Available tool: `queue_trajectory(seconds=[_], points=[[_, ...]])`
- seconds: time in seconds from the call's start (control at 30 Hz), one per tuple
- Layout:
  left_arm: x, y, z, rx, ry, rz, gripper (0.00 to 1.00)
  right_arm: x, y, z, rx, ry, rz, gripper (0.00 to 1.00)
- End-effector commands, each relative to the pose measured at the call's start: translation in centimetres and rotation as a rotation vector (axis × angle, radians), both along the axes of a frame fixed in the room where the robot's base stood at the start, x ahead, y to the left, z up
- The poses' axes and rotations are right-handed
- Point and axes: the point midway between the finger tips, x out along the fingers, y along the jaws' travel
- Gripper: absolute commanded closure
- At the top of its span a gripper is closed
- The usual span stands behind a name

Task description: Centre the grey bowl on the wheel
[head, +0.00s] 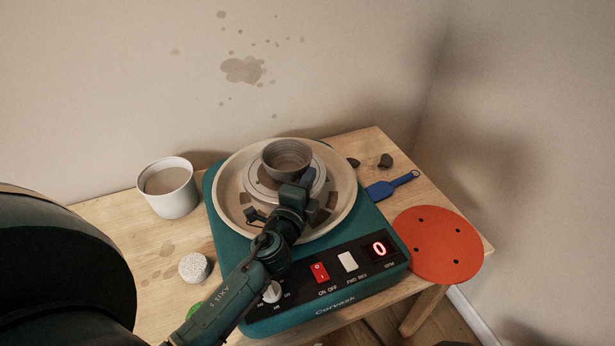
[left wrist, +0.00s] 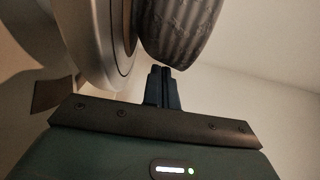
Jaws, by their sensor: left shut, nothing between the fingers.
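The grey bowl (head: 288,158) stands upright on the wheel head (head: 258,184) of the pottery wheel, toward its far side in the head view. My left gripper (head: 303,182) is shut and empty, in front of the bowl and over the wheel head. In the left wrist view its closed fingertips (left wrist: 161,72) are right by the bowl's ridged side (left wrist: 178,30); I cannot tell whether they touch it. The wheel head's edge (left wrist: 100,40) shows to the left of the bowl there. The gripper and wrist hide part of the wheel head and the bowl's lower front. My right gripper is not in view.
A cream splash pan (head: 228,200) rings the wheel head. The teal base has switches and a red display (head: 379,249) reading 0. A white bucket (head: 168,188) and sponge (head: 194,267) stand left; a blue tool (head: 391,185) and orange disc (head: 438,245) lie right.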

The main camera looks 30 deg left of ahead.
Motion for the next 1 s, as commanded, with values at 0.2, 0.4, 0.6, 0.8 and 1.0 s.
queue_trajectory(seconds=[0.2, 0.4, 0.6, 0.8, 1.0], points=[[-0.1, -0.1, 0.0, -0.001, 0.000, 0.000, 1.00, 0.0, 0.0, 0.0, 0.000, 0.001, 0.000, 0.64], [0.0, 0.1, 0.0, 0.000, 0.000, 0.000, 1.00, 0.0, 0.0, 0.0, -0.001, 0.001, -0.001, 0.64], [0.3, 2.2, 0.0, 0.002, 0.000, 0.001, 1.00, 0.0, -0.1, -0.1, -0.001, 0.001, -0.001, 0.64], [0.3, 2.4, 0.1, 0.002, -0.001, 0.003, 1.00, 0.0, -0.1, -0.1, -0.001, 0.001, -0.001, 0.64], [0.4, 2.4, 0.2, 0.003, -0.004, 0.005, 1.00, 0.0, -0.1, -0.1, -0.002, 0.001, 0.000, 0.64]])
